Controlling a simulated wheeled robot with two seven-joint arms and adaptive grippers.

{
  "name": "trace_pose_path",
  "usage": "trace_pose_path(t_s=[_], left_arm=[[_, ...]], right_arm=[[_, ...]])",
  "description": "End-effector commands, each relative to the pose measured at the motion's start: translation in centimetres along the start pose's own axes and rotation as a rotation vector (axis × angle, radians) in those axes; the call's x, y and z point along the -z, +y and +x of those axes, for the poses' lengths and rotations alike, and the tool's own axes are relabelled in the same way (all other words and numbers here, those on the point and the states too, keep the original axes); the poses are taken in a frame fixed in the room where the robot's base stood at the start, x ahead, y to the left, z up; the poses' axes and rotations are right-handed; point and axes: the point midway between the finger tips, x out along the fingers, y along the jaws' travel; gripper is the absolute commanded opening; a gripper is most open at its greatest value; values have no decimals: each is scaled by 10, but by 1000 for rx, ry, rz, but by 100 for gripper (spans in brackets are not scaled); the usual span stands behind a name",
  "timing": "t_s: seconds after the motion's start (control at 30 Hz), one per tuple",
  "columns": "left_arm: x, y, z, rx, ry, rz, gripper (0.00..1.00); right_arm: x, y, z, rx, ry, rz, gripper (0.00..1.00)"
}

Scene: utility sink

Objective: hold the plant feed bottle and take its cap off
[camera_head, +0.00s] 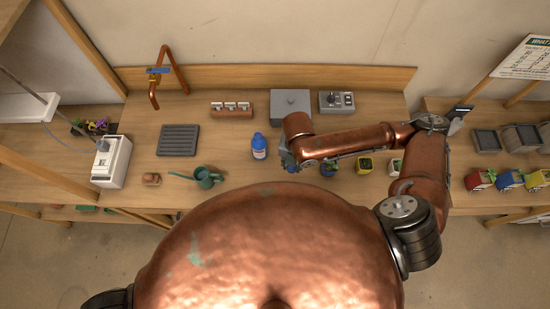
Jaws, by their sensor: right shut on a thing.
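The plant feed bottle (259,148), blue with a pale label, stands upright near the middle of the bench, with a blue top. My right arm reaches in from the right, and its gripper (290,164) points down just right of the bottle, with a visible gap between them. It is shut on a small, dark bluish thing that the gripper and arm mostly hide, so I cannot tell exactly what it is. My left gripper is out of view.
A green watering can (205,178) and a dark ridged tray (178,140) lie to the left. A grey box (291,104) and a control box (337,102) stand behind.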

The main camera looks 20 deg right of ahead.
Motion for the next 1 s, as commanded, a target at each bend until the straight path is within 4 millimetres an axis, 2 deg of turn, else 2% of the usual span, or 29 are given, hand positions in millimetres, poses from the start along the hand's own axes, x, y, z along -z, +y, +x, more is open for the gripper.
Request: trace_pose_path(t_s=[0.03,0.2,0.33,0.47,0.57,1.0], left_arm=[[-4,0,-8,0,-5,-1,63],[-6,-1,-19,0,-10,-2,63],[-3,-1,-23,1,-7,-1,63],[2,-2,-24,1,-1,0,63],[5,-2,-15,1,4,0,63],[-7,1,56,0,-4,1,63]], right_arm=[[11,-2,-4,0,5,-104,0],[35,-5,-7,-1,3,-418,0],[47,-6,-8,-2,2,-576,0],[52,-6,-8,-1,-1,-656,0],[49,-5,-4,0,-2,-674,0],[10,13,19,-1,-3,-672,0]])
